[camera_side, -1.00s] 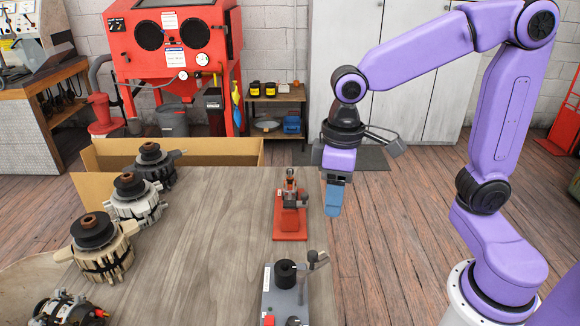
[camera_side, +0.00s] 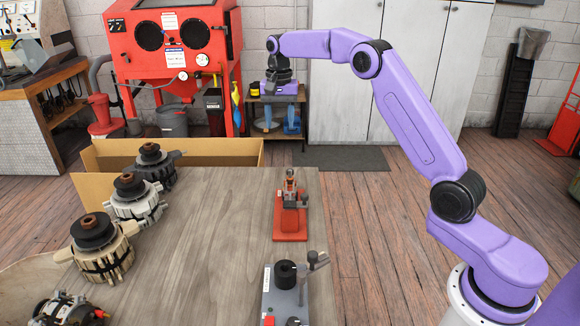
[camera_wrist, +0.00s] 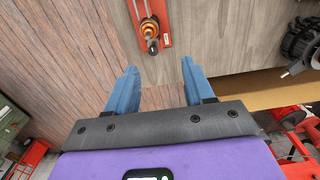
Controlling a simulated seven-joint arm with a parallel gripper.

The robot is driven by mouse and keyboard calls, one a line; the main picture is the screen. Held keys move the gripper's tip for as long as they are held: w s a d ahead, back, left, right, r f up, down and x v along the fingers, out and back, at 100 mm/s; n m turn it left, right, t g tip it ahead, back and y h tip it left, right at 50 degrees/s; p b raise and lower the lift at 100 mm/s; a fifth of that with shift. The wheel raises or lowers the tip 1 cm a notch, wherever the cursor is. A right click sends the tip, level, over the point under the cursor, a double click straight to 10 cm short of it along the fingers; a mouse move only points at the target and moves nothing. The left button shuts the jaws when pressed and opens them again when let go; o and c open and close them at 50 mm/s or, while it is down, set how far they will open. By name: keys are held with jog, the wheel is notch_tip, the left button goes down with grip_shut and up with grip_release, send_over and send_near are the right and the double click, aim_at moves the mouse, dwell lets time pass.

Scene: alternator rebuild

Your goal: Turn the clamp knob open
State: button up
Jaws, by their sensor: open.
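A red-based fixture (camera_side: 290,220) stands near the right edge of the wooden table, holding an upright copper-coloured part (camera_side: 290,183). A small dark knob (camera_side: 303,201) sits on its right side; a dark knob also shows in the wrist view (camera_wrist: 153,46), at the fixture's near end. My gripper (camera_side: 280,130) is behind the table's far edge in the side view, pointing down, away from the fixture. In the wrist view my gripper (camera_wrist: 158,66) has its two blue fingers wide apart with nothing between them. The fixture lies beyond the fingertips there.
A grey fixture (camera_side: 284,296) with a black cylinder and a lever stands at the table's front right. Several alternators (camera_side: 100,245) line the left side. A cardboard box (camera_side: 225,152) runs along the far edge. The table's middle (camera_side: 205,230) is clear.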

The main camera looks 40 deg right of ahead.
jog(key=w+d+f+m, duration=0.1)
jog(key=w+d+m, duration=0.1)
jog(key=d, duration=0.4)
jog(key=f, duration=1.7)
jog(key=shift+s+a+f, duration=0.2)
jog(key=shift+a+f, duration=0.05)
jog(key=shift+f, duration=0.05)
grip_shut()
